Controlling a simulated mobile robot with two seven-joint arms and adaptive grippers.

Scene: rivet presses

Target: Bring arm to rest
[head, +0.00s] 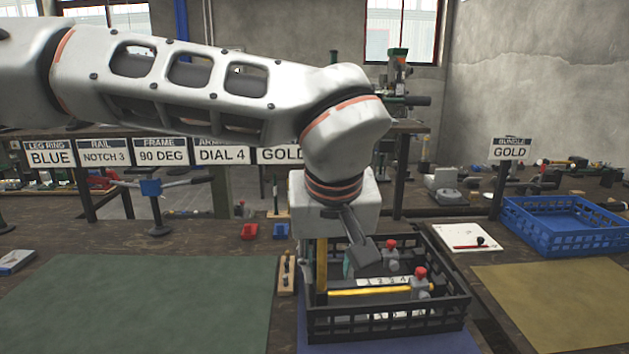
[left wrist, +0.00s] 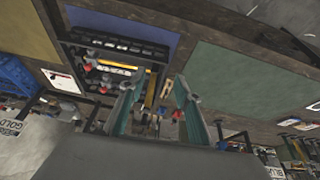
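My left arm (head: 200,85) reaches in from the left across the head view, its wrist bent downward. My left gripper (head: 347,262) hangs over the left part of a black crate (head: 445,308). In the left wrist view its two teal-lined fingers (left wrist: 157,100) stand apart, with nothing visibly held between them. A yellow bar (head: 370,291) lies across the crate, near a numbered white strip and red-knobbed grey parts (head: 421,283). An upright yellow bar (head: 321,265) shows beside the gripper; whether they touch is unclear. My right gripper is not in view.
The crate stands on a blue mat (head: 385,342). A green mat (head: 140,305) to the left and a tan mat (head: 555,300) to the right are bare. A blue crate (head: 565,240) is at right. Sign boards (head: 165,152) stand behind my arm; a wooden block (head: 286,273) is left of the crate.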

